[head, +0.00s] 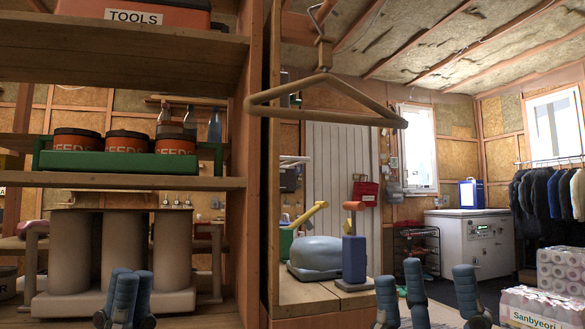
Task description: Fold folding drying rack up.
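I cannot pick out a folding drying rack for certain. A brown triangular bar frame like a clothes hanger (326,81) hangs from a metal hook at upper centre, close in front of me. My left gripper (126,285) is at the bottom left, before the shelf; its blue-grey fingers overlap, so their gap is unclear. My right gripper (425,285) is at the bottom right, fingers spread apart with nothing seen between them. Both grippers are well below the hanging frame and apart from it. Their lower parts are cut off by the picture edge.
A wooden shelf unit (255,150) stands close on the left, holding a green tray (100,161) of tins. A washer-like white machine (470,244), hanging clothes (548,195) and paper-roll packs (560,270) are at right. Dark floor shows between the bench and machine.

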